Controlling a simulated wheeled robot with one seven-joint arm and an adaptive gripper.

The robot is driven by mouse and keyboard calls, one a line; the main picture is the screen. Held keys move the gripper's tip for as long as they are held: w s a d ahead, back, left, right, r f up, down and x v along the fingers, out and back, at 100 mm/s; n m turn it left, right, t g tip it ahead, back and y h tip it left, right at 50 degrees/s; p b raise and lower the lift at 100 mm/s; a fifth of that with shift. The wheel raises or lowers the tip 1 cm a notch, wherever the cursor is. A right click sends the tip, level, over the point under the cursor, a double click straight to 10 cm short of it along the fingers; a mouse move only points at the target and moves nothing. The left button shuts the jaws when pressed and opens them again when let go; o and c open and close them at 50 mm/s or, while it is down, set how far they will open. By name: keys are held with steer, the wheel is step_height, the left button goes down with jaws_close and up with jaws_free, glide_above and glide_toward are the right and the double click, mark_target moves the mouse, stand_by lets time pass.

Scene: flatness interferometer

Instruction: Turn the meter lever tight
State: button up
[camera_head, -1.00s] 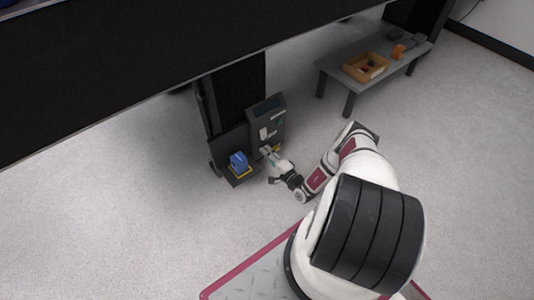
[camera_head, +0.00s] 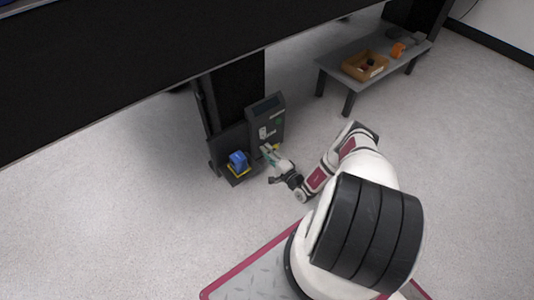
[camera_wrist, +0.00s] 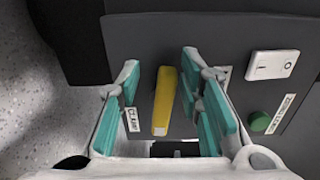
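The meter lever is a yellow bar with a pale end (camera_wrist: 165,100) on the dark face of the meter box (camera_wrist: 225,32). In the wrist view it stands nearly upright in the picture, tilted slightly, beside a label that seems to read "CLAMP". My gripper (camera_wrist: 163,92) is open, with one teal-padded finger on each side of the lever and a visible gap on both sides. In the head view the meter box (camera_head: 267,122) stands by the dark column, and my gripper (camera_head: 268,151) is at its lower front. The lever is mostly hidden there.
A white rocker switch (camera_wrist: 272,65) and a green button (camera_wrist: 260,122) sit right of the lever. A blue object (camera_head: 238,160) rests on a yellow-edged base left of the box. A low grey table (camera_head: 345,72) holds a cardboard box (camera_head: 364,66). The floor around is clear.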

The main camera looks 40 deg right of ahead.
steer(key=s, duration=1.2)
steer(key=shift+d, duration=0.2)
